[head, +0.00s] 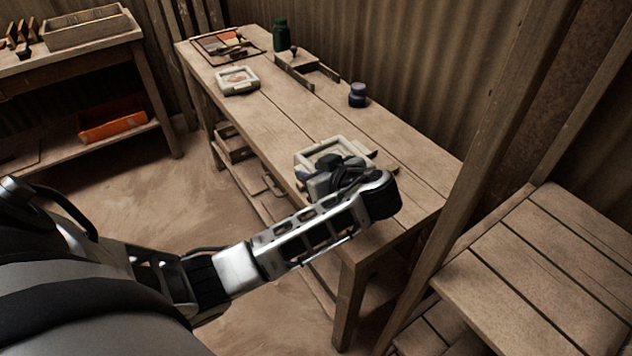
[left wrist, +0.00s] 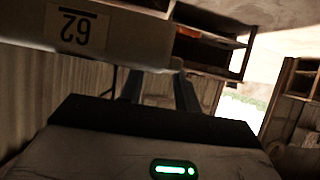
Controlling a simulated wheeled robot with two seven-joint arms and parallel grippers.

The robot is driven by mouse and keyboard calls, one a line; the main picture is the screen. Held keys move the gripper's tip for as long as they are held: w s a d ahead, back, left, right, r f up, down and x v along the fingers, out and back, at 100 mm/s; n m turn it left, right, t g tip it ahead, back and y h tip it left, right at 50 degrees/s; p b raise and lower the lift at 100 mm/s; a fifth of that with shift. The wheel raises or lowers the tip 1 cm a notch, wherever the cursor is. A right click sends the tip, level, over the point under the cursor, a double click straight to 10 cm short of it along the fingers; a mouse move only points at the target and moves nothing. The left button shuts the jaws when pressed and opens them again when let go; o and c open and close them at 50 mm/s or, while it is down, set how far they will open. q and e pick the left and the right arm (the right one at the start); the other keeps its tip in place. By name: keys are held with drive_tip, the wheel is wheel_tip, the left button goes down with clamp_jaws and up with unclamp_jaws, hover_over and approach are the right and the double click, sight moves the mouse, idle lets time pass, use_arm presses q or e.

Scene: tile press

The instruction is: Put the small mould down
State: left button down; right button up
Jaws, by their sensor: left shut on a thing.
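A pale square-framed mould (head: 318,151) is at the near end of the long workbench (head: 285,122). My left gripper (head: 332,178) is shut on its near side and hides part of it. I cannot tell whether the mould touches the bench top or is just above it. In the left wrist view the pale side of the mould (left wrist: 140,35) fills the upper left, with an upside-down number label, beyond my left gripper's dark fingers (left wrist: 160,88). A second pale framed mould (head: 237,81) lies farther back on the bench. My right gripper is out of view.
A dark ink jar (head: 357,95), a wooden guide (head: 300,70), a green bottle (head: 280,35) and a tray (head: 229,47) stand on the far part of the bench. The middle boards are clear. A slatted wooden surface (head: 545,270) is at the right.

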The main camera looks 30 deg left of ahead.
use_arm(q)
drive_tip(key=shift+w+a+f, duration=0.15)
drive_tip(key=shift+w+f, duration=0.3)
drive_tip(key=shift+w, duration=0.05)
drive_tip(key=f, duration=0.3)
drive_tip(key=shift+w+a+p, duration=0.15)
drive_tip(key=shift+w+p, duration=0.05)
drive_tip(key=shift+p, duration=0.15)
drive_tip(key=shift+f, duration=0.25)
drive_tip(key=shift+f, duration=0.1)
drive_tip(key=shift+f, duration=0.1)
drive_tip(key=c, duration=1)
unclamp_jaws()
